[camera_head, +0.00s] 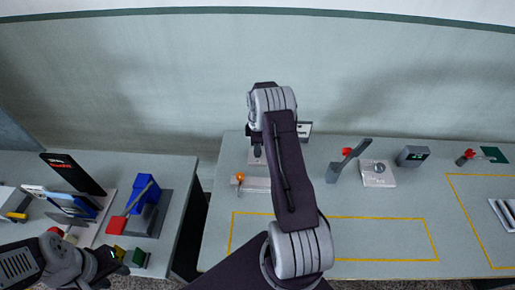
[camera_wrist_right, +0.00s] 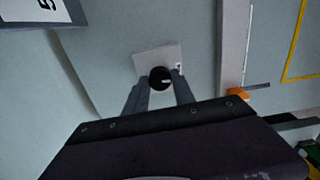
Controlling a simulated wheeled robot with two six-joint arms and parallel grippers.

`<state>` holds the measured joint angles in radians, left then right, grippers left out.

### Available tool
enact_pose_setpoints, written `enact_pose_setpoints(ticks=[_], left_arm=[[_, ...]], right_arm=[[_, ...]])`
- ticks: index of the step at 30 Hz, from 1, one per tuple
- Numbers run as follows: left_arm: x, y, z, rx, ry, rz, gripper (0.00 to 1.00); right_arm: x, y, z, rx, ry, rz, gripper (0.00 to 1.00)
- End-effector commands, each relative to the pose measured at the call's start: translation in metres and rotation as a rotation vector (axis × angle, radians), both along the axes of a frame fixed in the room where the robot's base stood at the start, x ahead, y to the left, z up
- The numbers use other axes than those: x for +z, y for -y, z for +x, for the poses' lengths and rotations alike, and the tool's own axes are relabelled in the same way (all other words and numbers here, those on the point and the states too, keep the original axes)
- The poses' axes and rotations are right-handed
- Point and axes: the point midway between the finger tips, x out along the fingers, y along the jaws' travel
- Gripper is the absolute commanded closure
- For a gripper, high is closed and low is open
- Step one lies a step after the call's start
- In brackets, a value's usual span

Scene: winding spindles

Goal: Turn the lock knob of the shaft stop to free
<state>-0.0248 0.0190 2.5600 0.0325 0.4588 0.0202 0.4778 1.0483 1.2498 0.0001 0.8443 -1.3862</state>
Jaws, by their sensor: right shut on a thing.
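In the right wrist view a round black lock knob (camera_wrist_right: 160,78) sits on a small pale square plate (camera_wrist_right: 147,60) with a tiny mark at its right side. My right gripper (camera_wrist_right: 160,88) has one finger on each side of the knob and is shut on it. In the head view my right arm reaches over the right table and hides most of the shaft stop; part of a grey piece (camera_head: 257,156) shows beneath the wrist. My left gripper (camera_head: 108,262) is at the lower left, with its jaws unclear.
A pale rail with an orange knob (camera_head: 240,177) lies left of my right arm; the orange part (camera_wrist_right: 237,94) also shows in the wrist view. A red-tipped lever (camera_head: 347,152) and a plate with a round dial (camera_head: 377,170) stand to the right. Yellow-outlined table areas are clear.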

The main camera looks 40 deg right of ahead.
Motion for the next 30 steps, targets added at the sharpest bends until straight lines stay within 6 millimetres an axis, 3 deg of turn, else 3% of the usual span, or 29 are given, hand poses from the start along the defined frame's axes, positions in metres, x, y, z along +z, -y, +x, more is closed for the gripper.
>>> enact_pose_setpoints(ticks=[9,10,12,23,30], left_arm=[[0.0,0.0,0.0,0.0,0.0,0.0,0.64],[0.0,0.0,0.0,0.0,0.0,0.0,0.64],[0.0,0.0,0.0,0.0,0.0,0.0,0.64],[-0.002,0.0,0.0,0.0,0.0,0.0,0.64],[-0.009,0.0,0.0,0.0,0.0,0.0,0.64]], right_arm=[[0.002,0.001,0.002,0.0,0.006,-0.004,1.0],[0.002,0.001,0.002,0.0,0.006,-0.004,0.64],[0.002,0.001,0.001,-0.001,0.005,-0.003,0.48],[0.006,0.001,0.001,-0.001,0.003,-0.001,0.48],[0.058,0.001,0.002,-0.001,0.008,-0.003,0.48]])
